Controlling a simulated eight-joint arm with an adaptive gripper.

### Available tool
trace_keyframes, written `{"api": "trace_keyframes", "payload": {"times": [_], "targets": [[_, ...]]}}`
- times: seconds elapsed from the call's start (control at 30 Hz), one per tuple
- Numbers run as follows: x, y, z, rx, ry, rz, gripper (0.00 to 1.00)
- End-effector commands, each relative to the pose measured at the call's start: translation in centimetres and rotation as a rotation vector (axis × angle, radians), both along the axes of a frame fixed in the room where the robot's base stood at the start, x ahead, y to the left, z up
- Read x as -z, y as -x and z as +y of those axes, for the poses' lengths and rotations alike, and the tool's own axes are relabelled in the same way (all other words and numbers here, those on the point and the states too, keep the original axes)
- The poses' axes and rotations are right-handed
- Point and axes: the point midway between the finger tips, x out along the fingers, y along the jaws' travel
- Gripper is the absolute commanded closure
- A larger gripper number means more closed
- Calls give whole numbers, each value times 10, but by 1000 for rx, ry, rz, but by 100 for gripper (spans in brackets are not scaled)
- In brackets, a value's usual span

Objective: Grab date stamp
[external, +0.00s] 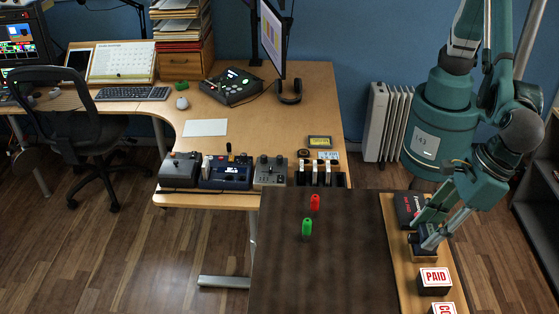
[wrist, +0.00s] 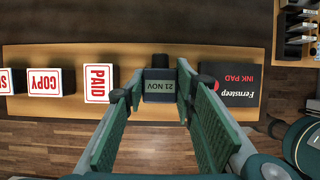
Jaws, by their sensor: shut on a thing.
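The date stamp (wrist: 158,86) is a dark block with a "21 NOV" label and a dark knob at its far end in the wrist view. In the external view the date stamp (external: 424,246) is a dark shape at the fingertips, partly hidden by them. My gripper (wrist: 157,95) has one green finger on each side of the stamp and is shut on it. My gripper (external: 428,234) reaches down over the wooden shelf strip in the external view. Whether the stamp touches the wood is hard to tell.
The ink pad box (wrist: 232,83) sits close on the right of the stamp in the wrist view. The PAID stamp (wrist: 98,83) and COPY stamp (wrist: 45,81) lie to the left. A dark mat (external: 330,265) holds a red piece (external: 315,202) and a green piece (external: 307,228).

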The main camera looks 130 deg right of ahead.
Motion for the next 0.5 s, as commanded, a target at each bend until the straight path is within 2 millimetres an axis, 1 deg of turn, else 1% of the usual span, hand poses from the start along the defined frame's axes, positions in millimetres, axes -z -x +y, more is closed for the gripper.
{"api": "trace_keyframes", "payload": {"times": [0.17,0.27,0.5], "targets": [[-7,0,0,0,0,0,87],[-16,0,0,0,0,0,87],[-48,0,0,0,0,0,87]]}}
